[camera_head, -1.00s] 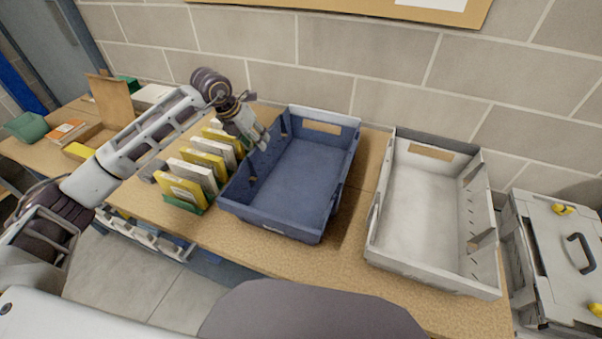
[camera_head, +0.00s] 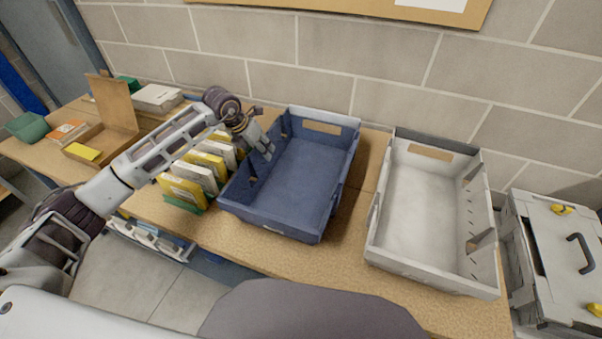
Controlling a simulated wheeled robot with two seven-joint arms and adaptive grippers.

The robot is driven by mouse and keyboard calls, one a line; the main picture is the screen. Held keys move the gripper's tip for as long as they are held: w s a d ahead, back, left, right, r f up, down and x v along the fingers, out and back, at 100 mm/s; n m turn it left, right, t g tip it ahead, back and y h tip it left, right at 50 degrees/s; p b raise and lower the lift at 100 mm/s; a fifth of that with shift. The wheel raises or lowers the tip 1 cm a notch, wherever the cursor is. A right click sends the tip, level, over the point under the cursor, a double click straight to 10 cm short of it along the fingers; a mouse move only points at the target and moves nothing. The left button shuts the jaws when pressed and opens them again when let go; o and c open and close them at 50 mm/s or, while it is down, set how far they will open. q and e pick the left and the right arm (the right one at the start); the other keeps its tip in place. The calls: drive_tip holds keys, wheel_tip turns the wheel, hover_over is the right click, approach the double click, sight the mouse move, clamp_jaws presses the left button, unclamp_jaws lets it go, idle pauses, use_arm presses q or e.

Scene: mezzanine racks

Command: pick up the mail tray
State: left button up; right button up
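Two mail trays stand on the wooden table. My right gripper is not in view.
A row of yellow and white mail pieces (camera_head: 188,180) stands in a green holder just left of the blue tray. An open cardboard box (camera_head: 117,105) is farther left. A grey case (camera_head: 560,250) stands at the right. A block wall (camera_head: 380,50) closes the back.

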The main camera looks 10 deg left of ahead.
use_arm(q)
drive_tip(key=shift+w+d+f, duration=0.1)
drive_tip(key=shift+f, duration=0.2)
drive_tip(key=shift+c, duration=0.3)
clamp_jaws()
